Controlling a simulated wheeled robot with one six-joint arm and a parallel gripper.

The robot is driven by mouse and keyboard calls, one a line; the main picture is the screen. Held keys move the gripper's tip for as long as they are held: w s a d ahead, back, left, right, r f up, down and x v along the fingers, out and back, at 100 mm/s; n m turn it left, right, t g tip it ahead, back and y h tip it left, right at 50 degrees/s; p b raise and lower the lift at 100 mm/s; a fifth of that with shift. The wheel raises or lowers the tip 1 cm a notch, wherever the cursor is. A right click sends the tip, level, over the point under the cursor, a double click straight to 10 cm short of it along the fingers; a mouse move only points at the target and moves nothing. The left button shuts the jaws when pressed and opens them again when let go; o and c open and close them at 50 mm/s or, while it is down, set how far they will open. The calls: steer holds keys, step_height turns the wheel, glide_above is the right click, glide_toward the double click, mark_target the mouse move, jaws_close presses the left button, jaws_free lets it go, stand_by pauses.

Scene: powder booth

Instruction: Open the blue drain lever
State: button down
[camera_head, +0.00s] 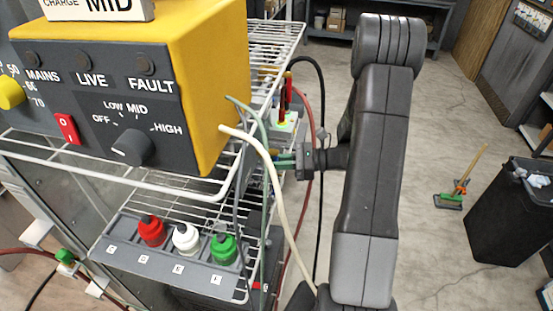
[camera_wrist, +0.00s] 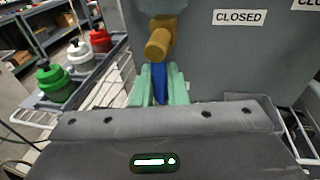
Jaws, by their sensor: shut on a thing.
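The blue drain lever (camera_wrist: 160,84) shows in the wrist view, below a brass valve body (camera_wrist: 160,40) on a grey panel (camera_wrist: 205,65). It points down towards the camera. My gripper (camera_wrist: 161,76) has its two pale green fingers on either side of the lever and is shut on it. A sign reading CLOSED (camera_wrist: 240,17) is to the right of the valve. In the head view my gripper (camera_head: 284,160) reaches left into the side of the wire rack; I cannot make out the lever there.
A yellow control box (camera_head: 205,80) stands on the wire rack (camera_head: 75,168), with a tray (camera_head: 165,265) of red, white and green bottles below. A white hose (camera_head: 270,175) and several cables hang close to my gripper.

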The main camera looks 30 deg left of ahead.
stand_by(0.4)
steer(key=c, duration=1.5)
jaws_free()
steer(key=shift+d, duration=0.15)
steer(key=b+v, duration=0.3)
steer(key=v, duration=1)
steer(key=shift+w+d, duration=0.15)
steer(key=shift+d, duration=0.15)
steer(key=shift+a, duration=0.15)
steer(key=p+x, duration=0.3)
steer(key=x, duration=1)
steer(key=shift+a, duration=0.3)
